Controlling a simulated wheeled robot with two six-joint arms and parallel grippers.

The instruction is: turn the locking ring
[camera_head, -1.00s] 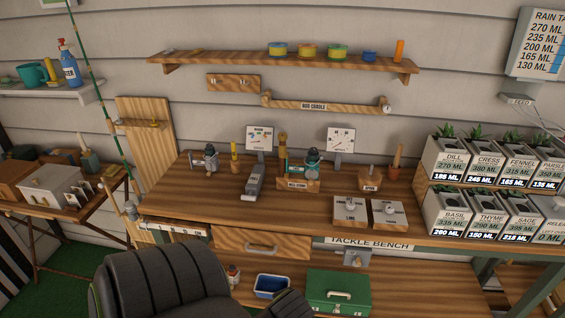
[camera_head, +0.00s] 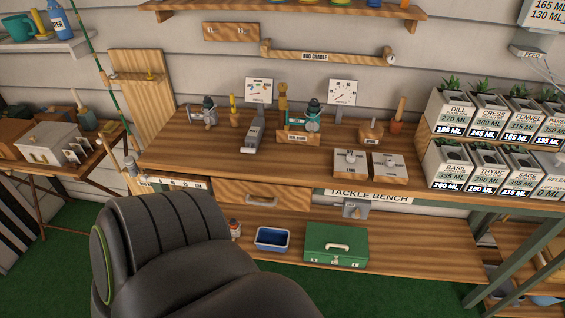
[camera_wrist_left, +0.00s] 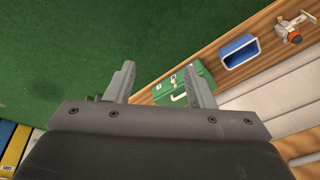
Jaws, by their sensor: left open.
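I cannot single out a locking ring in either view. On the bench (camera_head: 225,159), a small stand (camera_head: 297,138) holds a teal and dark reel-like device (camera_head: 313,117). A grey and dark device (camera_head: 207,113) stands at the bench's left. A green fishing rod (camera_head: 97,70) leans at the far left. My left gripper (camera_wrist_left: 158,75) shows in the wrist view, open and empty, over the green floor and the lower shelf. It touches nothing visible. My right gripper is in neither view.
On the lower shelf are a green box (camera_head: 336,245), also in the wrist view (camera_wrist_left: 178,86), and a blue tray (camera_head: 272,239). Two grey boxes with knobs (camera_head: 350,163) sit at the bench front. Planters (camera_head: 459,164) stand at the right. Green floor (camera_head: 50,265) is clear at the left.

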